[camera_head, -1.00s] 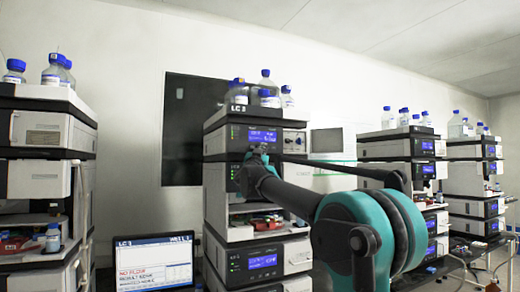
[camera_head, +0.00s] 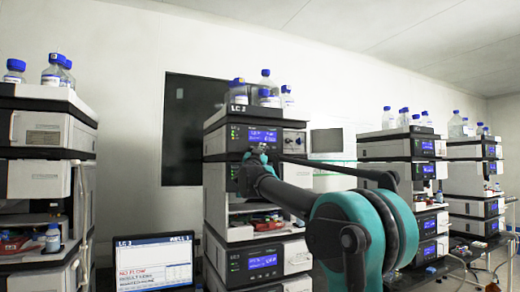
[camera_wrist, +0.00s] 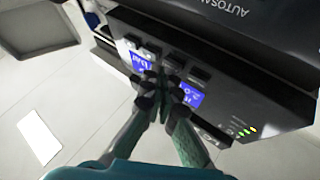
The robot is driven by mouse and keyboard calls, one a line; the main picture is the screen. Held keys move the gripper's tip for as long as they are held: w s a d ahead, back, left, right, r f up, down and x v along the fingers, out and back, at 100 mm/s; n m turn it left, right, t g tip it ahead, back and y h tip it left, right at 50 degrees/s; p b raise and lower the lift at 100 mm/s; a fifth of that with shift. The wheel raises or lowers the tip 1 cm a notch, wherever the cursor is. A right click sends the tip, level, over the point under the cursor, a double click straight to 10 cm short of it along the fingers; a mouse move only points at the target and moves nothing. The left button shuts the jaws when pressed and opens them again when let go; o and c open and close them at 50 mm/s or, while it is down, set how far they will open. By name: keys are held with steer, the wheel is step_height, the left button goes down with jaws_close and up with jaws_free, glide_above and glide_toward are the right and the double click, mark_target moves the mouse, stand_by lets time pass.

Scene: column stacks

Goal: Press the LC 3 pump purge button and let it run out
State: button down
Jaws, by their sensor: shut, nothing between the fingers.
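The LC 3 stack (camera_head: 216,190) stands in the middle of the head view, with its label on the top tray. My gripper (camera_head: 262,152) is in front of its upper part, just below the top module's blue display (camera_head: 262,136). In the wrist view my gripper (camera_wrist: 163,80) is shut and empty, its fingertips close to a dark panel (camera_wrist: 225,105). They cover the middle of a blue display (camera_wrist: 192,96). A row of small dark buttons (camera_wrist: 200,75) lies beside the display. I cannot tell whether the fingertips touch the panel or which button is purge.
A laptop (camera_head: 153,262) at the lower left shows LC 3 and red text, apparently NO FLOW. Blue-capped bottles (camera_head: 266,88) stand on the stack. Other stacks stand to the left (camera_head: 45,135) and right (camera_head: 400,146). A module marked AUTOSA (camera_wrist: 225,30) adjoins the panel in the wrist view.

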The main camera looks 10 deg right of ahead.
steer(key=shift+w, duration=0.2)
stand_by(0.3)
steer(key=shift+s, duration=0.1)
steer(key=shift+s+d, duration=0.2)
steer(key=shift+s, duration=0.5)
steer(key=shift+s+d, duration=0.25)
steer(key=shift+s, duration=0.55)
steer(key=shift+s+d, duration=0.25)
steer(key=shift+s, duration=0.55)
steer(key=shift+s+d, duration=0.25)
steer(key=shift+s, duration=0.55)
